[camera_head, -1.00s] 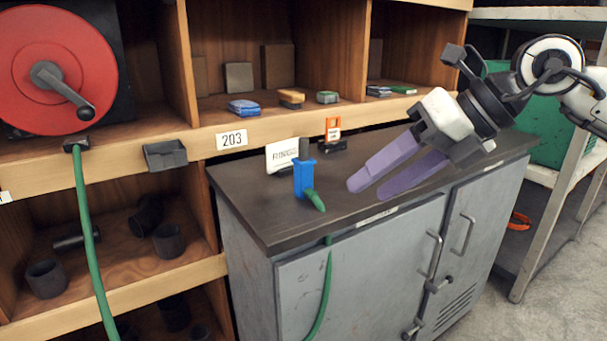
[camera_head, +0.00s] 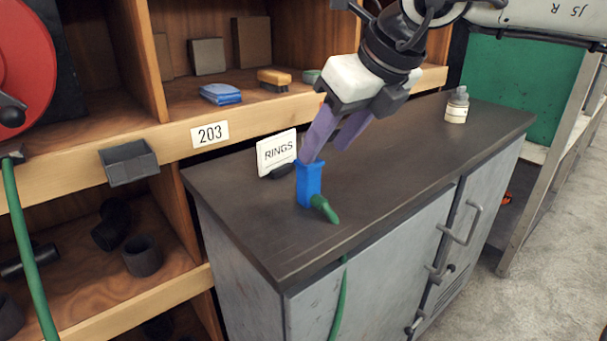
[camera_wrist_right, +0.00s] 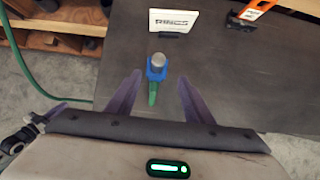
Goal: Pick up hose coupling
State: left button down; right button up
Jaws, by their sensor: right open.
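The hose coupling shows in the right wrist view as a round grey end (camera_wrist_right: 158,60) standing upright in a blue holder (camera_wrist_right: 154,74). A green hose (camera_wrist_right: 153,93) leads out from it. In the head view the blue holder (camera_head: 309,186) and the green hose end (camera_head: 326,209) show on the dark cabinet top, while the grey end is hidden behind a finger. My right gripper (camera_head: 324,152) is open, its purple fingers tilted down at the holder's top. In the wrist view the coupling appears between and slightly beyond the fingertips (camera_wrist_right: 160,78). My left gripper is out of view.
A white RINGS sign (camera_head: 277,152) stands close behind the holder. A small white bottle (camera_head: 457,105) stands at the right of the cabinet top (camera_head: 420,150). An orange-handled item (camera_wrist_right: 254,10) lies at the back. Wooden shelves with a grey bin (camera_head: 128,162) border the left.

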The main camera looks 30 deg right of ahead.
aim_at(309, 171)
jog(key=shift+a+x, duration=0.2)
jog(key=shift+x, duration=1.45)
jog(key=shift+a+x, duration=0.25)
jog(key=shift+x, duration=1.45)
jog(key=shift+w+r, duration=0.2)
jog(key=shift+w, duration=0.05)
grip_shut()
